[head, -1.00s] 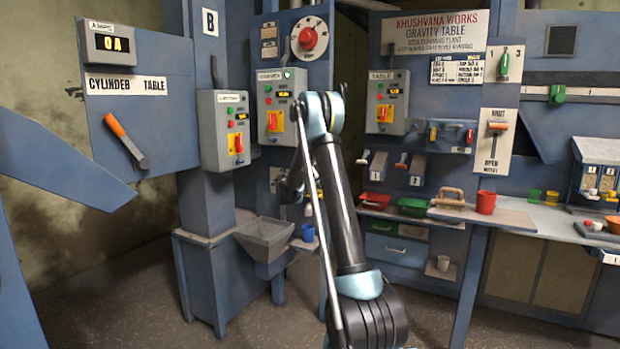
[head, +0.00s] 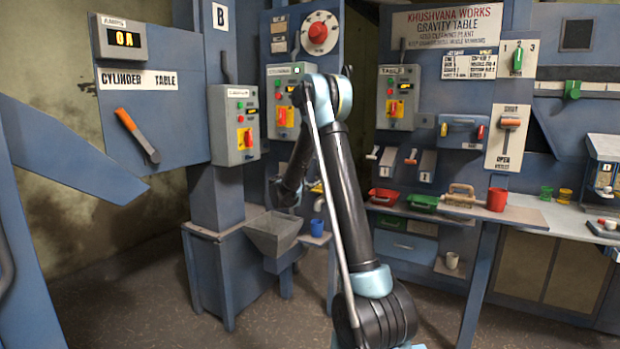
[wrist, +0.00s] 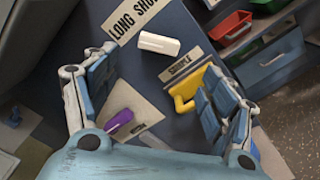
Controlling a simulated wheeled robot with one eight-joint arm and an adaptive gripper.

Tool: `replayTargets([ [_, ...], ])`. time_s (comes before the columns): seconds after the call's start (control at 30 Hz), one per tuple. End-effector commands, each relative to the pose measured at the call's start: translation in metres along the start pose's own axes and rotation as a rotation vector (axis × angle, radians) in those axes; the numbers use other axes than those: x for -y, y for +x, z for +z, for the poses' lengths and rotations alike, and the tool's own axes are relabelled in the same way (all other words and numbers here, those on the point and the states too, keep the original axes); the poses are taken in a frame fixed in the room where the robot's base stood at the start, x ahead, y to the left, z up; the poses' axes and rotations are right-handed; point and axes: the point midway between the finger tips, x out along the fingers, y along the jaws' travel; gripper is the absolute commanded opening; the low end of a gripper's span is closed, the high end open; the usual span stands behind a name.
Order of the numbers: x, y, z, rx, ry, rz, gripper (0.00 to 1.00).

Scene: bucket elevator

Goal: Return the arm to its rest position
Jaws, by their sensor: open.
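My arm (head: 345,200) rises from the bottom of the head view and bends at a blue-grey elbow. Its forearm reaches away behind the upper arm, toward the blue column beside the grey hopper. The gripper itself is mostly hidden there. In the wrist view, my gripper (wrist: 158,102) is open, its two fingers wide apart with nothing between them. Beyond the fingers is a blue panel with a white handle (wrist: 159,44), a purple handle (wrist: 119,121) and a yellow handle (wrist: 187,90).
A grey hopper (head: 273,232) and a blue cup (head: 317,228) stand near the forearm. Control boxes, including one with a red switch (head: 234,125), line the wall. A counter at right holds a red cup (head: 497,200) and a green tray (head: 422,202). The floor at lower left is clear.

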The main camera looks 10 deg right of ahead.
Motion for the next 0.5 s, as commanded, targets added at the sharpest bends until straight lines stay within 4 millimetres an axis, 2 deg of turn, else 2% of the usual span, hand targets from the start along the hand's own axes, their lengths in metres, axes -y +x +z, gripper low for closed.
replayTargets([
  [0.13,0.001,0.000,0.002,0.000,0.004,-0.004,0.77],
  [0.23,0.004,-0.002,0.013,-0.002,0.026,-0.025,0.77],
  [0.37,0.014,-0.009,0.041,-0.005,0.092,-0.089,0.77],
  [0.5,0.031,-0.022,0.078,-0.009,0.188,-0.182,0.77],
])
